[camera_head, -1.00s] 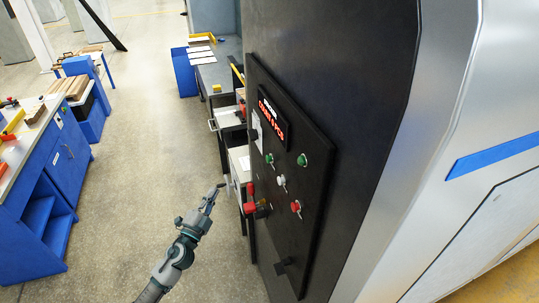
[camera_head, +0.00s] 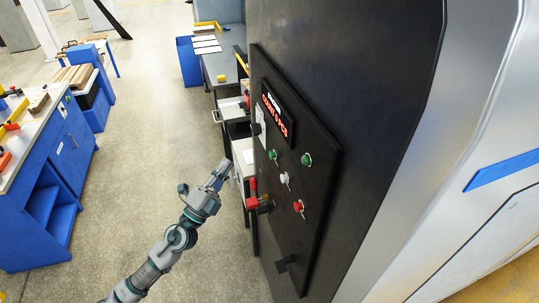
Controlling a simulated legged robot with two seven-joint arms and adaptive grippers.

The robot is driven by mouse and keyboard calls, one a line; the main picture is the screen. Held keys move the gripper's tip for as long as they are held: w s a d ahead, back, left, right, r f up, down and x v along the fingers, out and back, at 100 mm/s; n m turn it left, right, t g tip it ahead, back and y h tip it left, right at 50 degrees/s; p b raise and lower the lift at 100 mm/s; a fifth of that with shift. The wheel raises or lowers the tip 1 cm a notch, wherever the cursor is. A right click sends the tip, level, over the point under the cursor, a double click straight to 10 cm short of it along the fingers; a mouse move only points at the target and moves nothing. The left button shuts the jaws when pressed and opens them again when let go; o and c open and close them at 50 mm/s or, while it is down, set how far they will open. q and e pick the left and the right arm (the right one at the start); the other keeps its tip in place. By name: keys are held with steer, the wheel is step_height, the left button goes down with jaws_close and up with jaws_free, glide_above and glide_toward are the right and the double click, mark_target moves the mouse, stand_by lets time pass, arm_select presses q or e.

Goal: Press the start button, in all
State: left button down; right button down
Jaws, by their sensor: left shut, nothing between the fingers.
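A black control panel (camera_head: 318,190) stands on the side of the dark machine at the middle right. It carries a lit red display (camera_head: 273,111), a green button at the upper right (camera_head: 306,159), another green button at the left (camera_head: 272,154), a white knob (camera_head: 285,178) and a red button (camera_head: 299,206). Which one is the start button cannot be read. My left gripper (camera_head: 221,172) is shut and empty, in front of and left of the panel, apart from it. My right gripper is not in view.
A grey workbench (camera_head: 219,68) stands behind. A blue workbench (camera_head: 62,150) is at the far left. The floor between is clear.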

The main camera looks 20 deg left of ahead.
mark_target(271, 155)
arm_select(q)
steer(key=w+d+p, duration=0.3)
steer(key=w+d, duration=0.2)
steer(key=d, duration=0.2)
steer(key=shift+w+r, duration=0.1)
steer(key=shift+w, duration=0.05)
stand_by(1.5)
steer(key=shift+w+d, duration=0.15)
steer(key=shift+d, duration=0.2)
steer(key=shift+w+d, duration=0.35)
steer(key=shift+d, duration=0.1)
stand_by(1.0)
steer(key=shift+s+a, duration=0.65)
steer(key=shift+a, duration=0.1)
